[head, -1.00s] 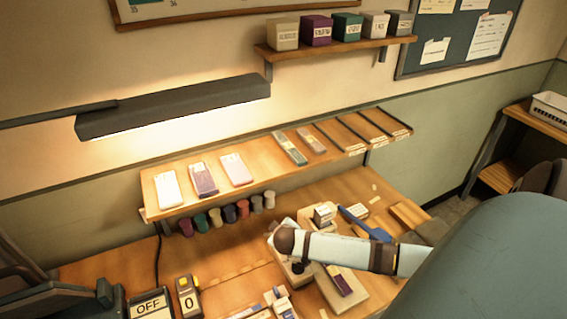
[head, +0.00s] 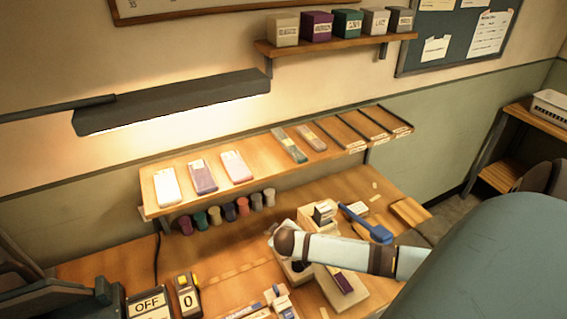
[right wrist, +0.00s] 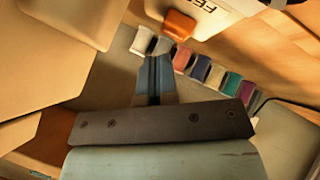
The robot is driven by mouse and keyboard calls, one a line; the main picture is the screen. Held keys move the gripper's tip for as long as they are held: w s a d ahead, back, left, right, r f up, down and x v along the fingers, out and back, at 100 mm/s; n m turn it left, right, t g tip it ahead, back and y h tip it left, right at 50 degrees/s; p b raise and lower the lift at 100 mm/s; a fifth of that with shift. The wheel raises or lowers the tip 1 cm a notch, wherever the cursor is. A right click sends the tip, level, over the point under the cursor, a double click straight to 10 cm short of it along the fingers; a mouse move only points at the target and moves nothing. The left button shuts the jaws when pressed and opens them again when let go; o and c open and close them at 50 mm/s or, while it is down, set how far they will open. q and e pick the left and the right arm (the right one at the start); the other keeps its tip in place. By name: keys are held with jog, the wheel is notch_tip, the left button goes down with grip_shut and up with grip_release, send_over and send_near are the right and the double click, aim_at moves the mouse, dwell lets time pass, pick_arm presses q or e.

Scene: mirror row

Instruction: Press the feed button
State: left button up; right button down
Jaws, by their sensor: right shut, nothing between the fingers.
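An orange button (right wrist: 178,25) shows at the top of the right wrist view. It is beside a white label (right wrist: 208,10) with partly cut-off letters that begin "FE". In the head view my right arm reaches in from the right over a pale device (head: 326,268) on the bench. The arm hides part of the device, and I cannot make out the orange button or the right fingertips there. My left gripper is not in view.
A row of several coloured spools (head: 229,212) hangs under the sloped shelf (head: 260,160); they also show in the wrist view. A blue-handled tool (head: 366,222) lies beside the device. An "OFF" sign (head: 149,303) and a yellow-topped counter (head: 187,296) stand at the front left.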

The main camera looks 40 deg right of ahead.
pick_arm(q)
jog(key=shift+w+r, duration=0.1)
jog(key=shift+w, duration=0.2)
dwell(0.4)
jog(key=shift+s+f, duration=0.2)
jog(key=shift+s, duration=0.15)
pick_arm(e)
jog(key=shift+f, duration=0.1)
jog(key=shift+f, duration=0.3)
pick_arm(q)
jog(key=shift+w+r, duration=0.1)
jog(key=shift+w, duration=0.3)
pick_arm(e)
jog(key=shift+f, duration=0.1)
